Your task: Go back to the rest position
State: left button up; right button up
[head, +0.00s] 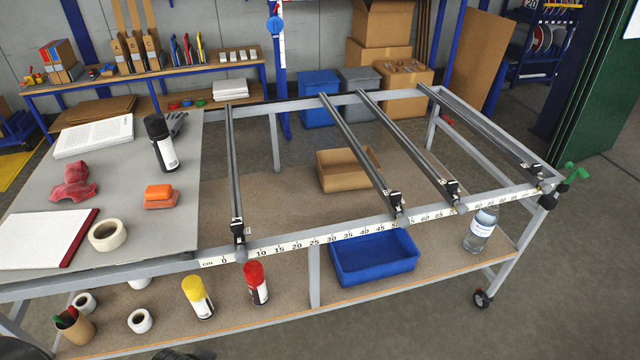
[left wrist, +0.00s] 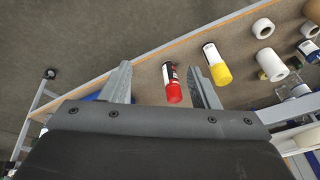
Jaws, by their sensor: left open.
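My left gripper (left wrist: 158,68) shows in the left wrist view with its two grey fingers spread wide and nothing held between them. A red spray can (left wrist: 172,84) shows in the gap between the fingers, beyond them and nearer the right finger. A yellow-capped can (left wrist: 217,64) shows just right of the right finger. In the head view the red can (head: 257,284) and the yellow can (head: 197,297) stand on the lower shelf. The fingers of my left gripper do not show in the head view. My right gripper is in neither view.
The metal frame table (head: 303,238) has rails and a ruler along its front edge. A blue bin (head: 373,266) and a clear bottle (head: 481,229) stand on the lower shelf (head: 240,325). White rolls (head: 140,321) stand at its left. The floor at right is clear.

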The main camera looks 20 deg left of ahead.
pick_arm(q)
notch_tip(320, 180, down, 25)
jog(key=s+a+g+b, duration=0.1)
jog(key=s+b, duration=0.1)
jog(key=b, duration=0.1)
jog(key=s+d+f+g+b, duration=0.1)
jog(key=s+f+b, duration=0.2)
jog(key=s+f, duration=1.1)
notch_tip(320, 180, down, 4)
jog(key=shift+s+f+h, duration=0.15)
jog(key=shift+h, duration=0.25)
jog(key=shift+d, duration=0.1)
jog(key=shift+c, duration=0.4)
